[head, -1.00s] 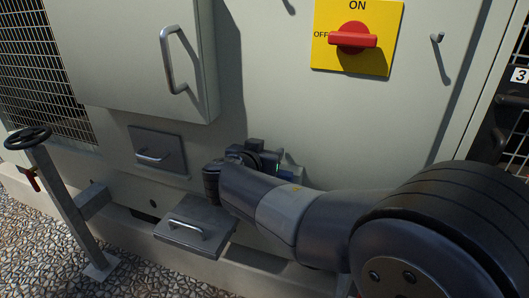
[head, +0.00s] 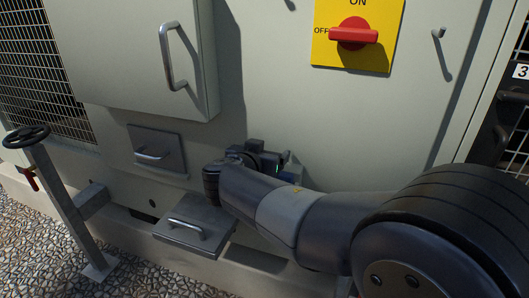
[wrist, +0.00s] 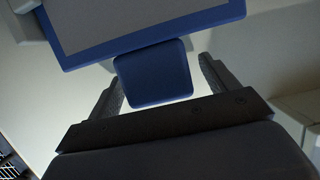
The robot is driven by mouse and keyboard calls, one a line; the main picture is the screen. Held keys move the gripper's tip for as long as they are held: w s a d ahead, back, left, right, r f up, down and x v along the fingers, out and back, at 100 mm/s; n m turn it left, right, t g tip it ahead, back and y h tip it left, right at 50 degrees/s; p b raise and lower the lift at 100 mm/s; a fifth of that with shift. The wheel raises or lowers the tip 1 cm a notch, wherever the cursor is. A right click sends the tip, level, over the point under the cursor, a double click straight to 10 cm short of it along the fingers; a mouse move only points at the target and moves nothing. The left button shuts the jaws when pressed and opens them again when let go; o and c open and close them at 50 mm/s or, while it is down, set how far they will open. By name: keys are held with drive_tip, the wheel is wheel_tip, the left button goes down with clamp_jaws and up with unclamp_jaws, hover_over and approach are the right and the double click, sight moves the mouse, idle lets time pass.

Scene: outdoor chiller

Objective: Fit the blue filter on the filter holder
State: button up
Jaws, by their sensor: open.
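The blue filter (wrist: 150,30) fills the top of the wrist view, a blue frame around a grey panel. Its blue tab (wrist: 153,73) hangs between the two fingers of my gripper (wrist: 163,85), with gaps on both sides. My gripper is open and not closed on the tab.
The pale cabinet wall (head: 270,90) stands behind my arm. A red switch on a yellow plate (head: 354,32) is above. A handled hatch (head: 156,150) and a handled lid (head: 194,224) are to the left. A handwheel post (head: 62,200) stands at far left on gravel.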

drive_tip(key=o, duration=0.4)
drive_tip(key=shift+c, duration=0.2)
drive_tip(key=b+v, duration=0.2)
drive_tip(key=v, duration=0.5)
drive_tip(key=p+v, duration=0.2)
drive_tip(key=v, duration=0.8)
drive_tip(key=shift+s+r, duration=0.2)
drive_tip(key=shift+s, duration=0.15)
drive_tip(key=shift+a, duration=0.15)
